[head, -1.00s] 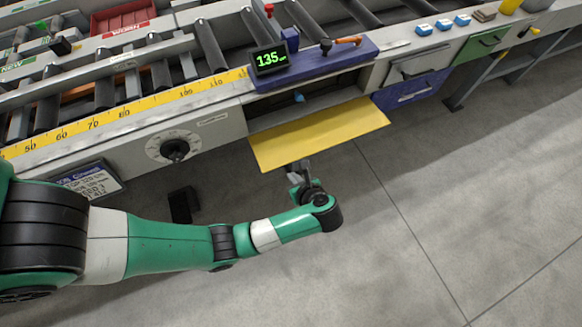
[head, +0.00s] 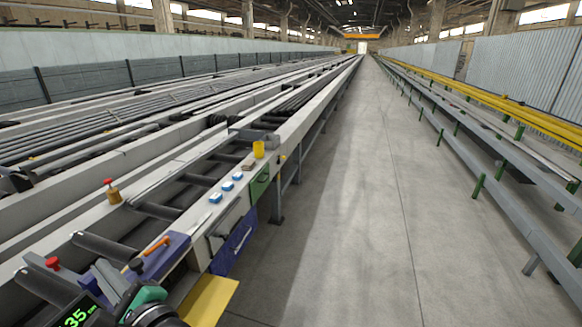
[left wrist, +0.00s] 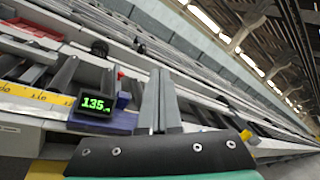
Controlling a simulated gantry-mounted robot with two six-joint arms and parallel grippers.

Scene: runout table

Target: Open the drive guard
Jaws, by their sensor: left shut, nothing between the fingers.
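The drive guard appears to be the yellow panel (head: 207,298) at the bottom of the head view. It sticks out from the table's front, and its left part is cut off or hidden. A yellow patch (left wrist: 46,169) at the lower left of the left wrist view looks like the same panel. My left gripper (head: 104,272) is at the lower left of the head view, up beside the lit display (head: 76,318). Its fingers (left wrist: 159,80) are together and empty in the left wrist view. My right gripper is not in view.
The blue shelf (head: 165,256) carries an orange-handled tool (head: 157,244). Blue blocks (head: 227,186) and a yellow cup (head: 258,149) stand along the table edge. A blue drawer (head: 233,246) and a green one (head: 260,184) face the aisle. The floor (head: 350,230) to the right is clear.

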